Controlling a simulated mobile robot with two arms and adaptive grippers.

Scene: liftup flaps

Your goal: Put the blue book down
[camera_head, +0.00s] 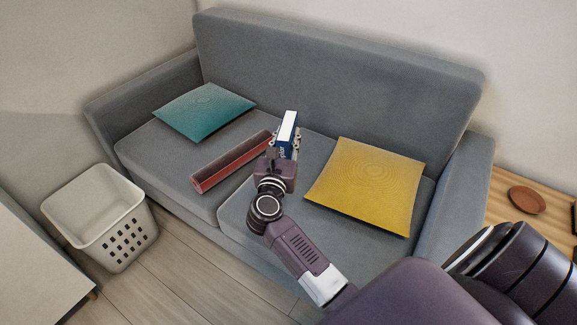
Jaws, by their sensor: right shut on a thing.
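The blue book (289,126) is held upright over the middle of the grey sofa (325,62). Its white page edge faces up and part of its blue cover shows with pale lettering. My right gripper (285,143) is shut on the blue book, with a finger on each side of it. I cannot tell whether the book's lower edge touches the seat, because the gripper and the book itself hide it. My left gripper is not in view.
A long dark red object (232,162) lies on the seat left of the gripper. A teal cushion (205,111) is at the left and a yellow cushion (368,187) at the right. A white basket (97,216) stands on the floor. A brown dish (527,200) sits on a wooden surface.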

